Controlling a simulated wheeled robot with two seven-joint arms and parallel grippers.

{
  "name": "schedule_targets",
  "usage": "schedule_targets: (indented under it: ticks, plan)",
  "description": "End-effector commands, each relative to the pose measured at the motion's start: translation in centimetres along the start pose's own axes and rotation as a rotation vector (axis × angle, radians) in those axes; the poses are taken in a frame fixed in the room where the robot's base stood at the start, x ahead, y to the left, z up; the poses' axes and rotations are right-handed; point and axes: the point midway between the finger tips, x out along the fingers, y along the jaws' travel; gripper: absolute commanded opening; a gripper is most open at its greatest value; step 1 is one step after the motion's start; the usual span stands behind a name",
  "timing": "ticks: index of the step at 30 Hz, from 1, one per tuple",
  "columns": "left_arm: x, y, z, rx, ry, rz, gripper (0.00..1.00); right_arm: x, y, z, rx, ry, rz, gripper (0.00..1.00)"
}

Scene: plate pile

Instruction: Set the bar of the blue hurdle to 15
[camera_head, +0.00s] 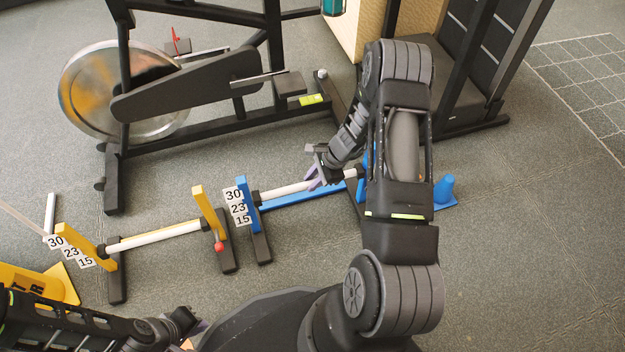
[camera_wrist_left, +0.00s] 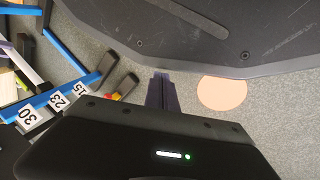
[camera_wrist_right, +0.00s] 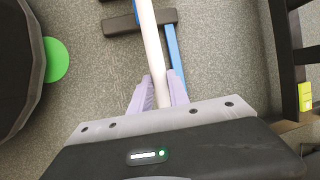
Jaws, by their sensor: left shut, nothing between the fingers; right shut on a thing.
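The blue hurdle (camera_head: 255,222) stands mid-floor, its near post carrying the labels 30, 23 and 15 from top to bottom. Its white bar (camera_head: 285,191) runs from that post toward the far post, which is mostly hidden behind my right arm. My right gripper (camera_head: 318,181) is shut around the bar, seen between its fingers in the right wrist view (camera_wrist_right: 157,92). I cannot tell which label the bar is level with. My left gripper (camera_head: 197,326) is shut and empty near the bottom edge; its fingers also show in the left wrist view (camera_wrist_left: 162,92).
A yellow hurdle (camera_head: 208,212) with a white bar stands just left of the blue one. An exercise bike (camera_head: 190,90) stands behind both. Open floor lies at right.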

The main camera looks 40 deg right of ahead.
Motion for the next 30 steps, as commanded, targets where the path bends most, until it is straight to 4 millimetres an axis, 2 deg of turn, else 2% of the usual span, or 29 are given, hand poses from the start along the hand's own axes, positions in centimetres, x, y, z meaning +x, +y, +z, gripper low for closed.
schedule_targets:
  ticks: [5, 10, 14, 25, 26, 30]
  plan:
    - [1.2, -0.4, 0.0, 0.0, 0.004, 0.0, 0.0, 1.3, 0.3, -0.6, 0.0, 0.0, -0.001, 0.0]
    - [4.2, -1.3, -0.3, -0.002, 0.015, 0.0, 0.0, 4.8, 1.0, -2.0, 0.002, 0.0, 0.0, 0.0]
    - [5.6, -1.8, -0.6, -0.005, 0.021, 0.002, 0.0, 6.7, 1.4, -2.8, 0.001, 0.001, -0.001, 0.0]
    - [5.5, -1.8, -0.7, -0.004, 0.022, 0.004, 0.0, 7.1, 1.5, -3.0, 0.001, 0.003, 0.0, 0.0]
    - [5.5, -1.8, -0.7, -0.004, 0.022, 0.004, 0.0, 7.1, 1.6, -3.0, 0.001, 0.004, 0.0, 0.23]
    - [5.5, -1.8, -0.6, -0.004, 0.022, 0.004, 0.0, 7.0, 1.5, -3.0, 0.001, 0.002, 0.0, 0.35]
